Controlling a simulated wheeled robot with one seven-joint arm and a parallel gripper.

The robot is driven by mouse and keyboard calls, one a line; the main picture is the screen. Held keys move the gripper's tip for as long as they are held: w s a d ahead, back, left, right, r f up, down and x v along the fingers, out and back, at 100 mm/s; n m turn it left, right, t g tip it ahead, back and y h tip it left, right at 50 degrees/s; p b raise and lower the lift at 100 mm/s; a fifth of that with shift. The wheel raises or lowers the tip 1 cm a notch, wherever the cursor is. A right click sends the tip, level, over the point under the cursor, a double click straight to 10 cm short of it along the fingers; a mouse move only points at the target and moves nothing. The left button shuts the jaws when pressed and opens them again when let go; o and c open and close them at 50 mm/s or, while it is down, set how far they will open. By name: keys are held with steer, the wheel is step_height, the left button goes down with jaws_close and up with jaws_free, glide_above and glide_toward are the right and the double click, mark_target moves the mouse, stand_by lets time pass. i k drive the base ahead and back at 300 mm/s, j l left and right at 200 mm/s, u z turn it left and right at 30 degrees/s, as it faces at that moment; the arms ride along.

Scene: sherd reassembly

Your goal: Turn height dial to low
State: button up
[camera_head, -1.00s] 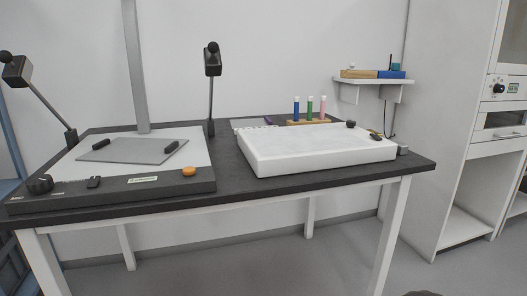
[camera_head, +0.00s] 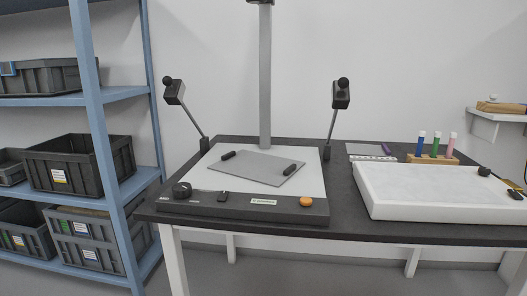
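A copy-stand unit (camera_head: 240,209) with a dark base and a white top stands at the left of the dark table. A black round dial (camera_head: 182,190) sits at its front left corner; I cannot tell its setting or whether it is the height dial. A small black switch (camera_head: 223,198), a pale label (camera_head: 263,202) and an orange button (camera_head: 306,201) lie along the same front edge. A grey plate (camera_head: 250,172) with two black bars lies on the white top. A grey column (camera_head: 265,85) rises behind it. My gripper is not in view.
Two black lamps (camera_head: 174,92) (camera_head: 341,93) flank the column. A white sandbox-like slab (camera_head: 435,190) and a rack of coloured tubes (camera_head: 433,158) are on the right of the table. A blue shelf (camera_head: 124,93) with dark crates (camera_head: 78,165) stands at left.

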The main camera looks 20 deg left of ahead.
mark_target(180, 190)
steer(key=u, duration=1.75)
